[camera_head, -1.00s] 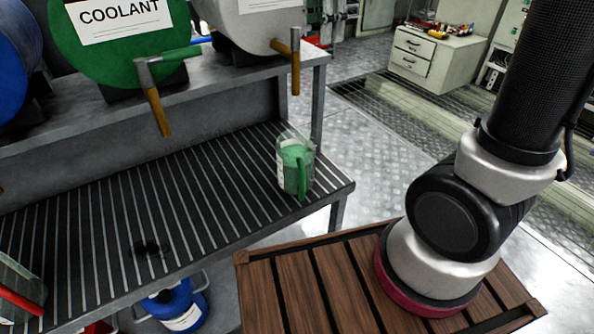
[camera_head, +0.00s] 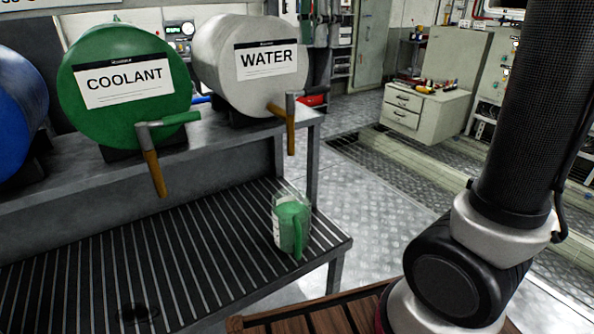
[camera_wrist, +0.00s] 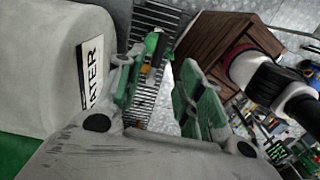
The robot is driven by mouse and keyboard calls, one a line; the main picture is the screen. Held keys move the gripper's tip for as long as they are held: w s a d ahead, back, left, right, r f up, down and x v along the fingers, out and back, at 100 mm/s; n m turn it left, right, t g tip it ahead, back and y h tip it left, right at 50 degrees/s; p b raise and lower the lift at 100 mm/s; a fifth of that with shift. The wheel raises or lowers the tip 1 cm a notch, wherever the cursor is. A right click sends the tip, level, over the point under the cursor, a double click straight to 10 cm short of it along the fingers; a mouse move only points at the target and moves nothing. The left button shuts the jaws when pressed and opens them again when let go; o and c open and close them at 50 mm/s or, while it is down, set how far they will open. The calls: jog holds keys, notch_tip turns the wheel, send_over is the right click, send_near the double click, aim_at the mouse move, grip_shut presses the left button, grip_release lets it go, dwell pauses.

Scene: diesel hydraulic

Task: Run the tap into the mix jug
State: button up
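The clear mix jug (camera_head: 287,228) with green contents and a green handle stands upright on the slatted bench, roughly below the water tap (camera_head: 290,125). This tap has a brown spout and a grey lever, on the white WATER drum (camera_head: 225,75). The green COOLANT drum (camera_head: 110,125) has a similar tap (camera_head: 152,160) to the left. My gripper is outside the head view. In the wrist view my gripper (camera_wrist: 160,65) is open, with green-padded fingers apart beside the WATER drum. A small orange-brown piece and green shape show beyond the fingers; I cannot tell their distance.
The slatted bench (camera_head: 190,250) is clear left of the jug apart from a dark round mark. A blue drum (camera_head: 20,110) lies at far left. A drawer cabinet (camera_head: 425,105) stands behind; open metal floor (camera_head: 380,200) lies to the right.

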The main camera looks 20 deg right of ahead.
jog(key=m+g+y, duration=0.1)
jog(key=m+y, duration=1)
jog(key=m, duration=0.7)
send_near(327, 88)
jog(key=s+d+f, duration=0.3)
jog(key=f, duration=0.6)
jog(key=a+r+m+y, duration=0.1)
jog(key=a+m, duration=0.1)
jog(key=m, duration=0.1)
jog(key=w+a+r+m+t+y, duration=0.1)
jog(key=a+m+y, duration=0.1)
jog(key=m, duration=0.1)
jog(key=w+a+r+m+y, duration=0.1)
jog(key=a+r+m, duration=0.1)
jog(key=shift+r+m+t, duration=0.1)
jog(key=shift+m+t, duration=0.3)
jog(key=shift+w+r+m+y, duration=0.1)
jog(key=shift+r+m+y, duration=0.05)
jog(key=shift+m+y, duration=0.2)
jog(key=shift+a+m, duration=0.25)
jog(key=x, duration=0.7)
jog(key=shift+a, duration=0.2)
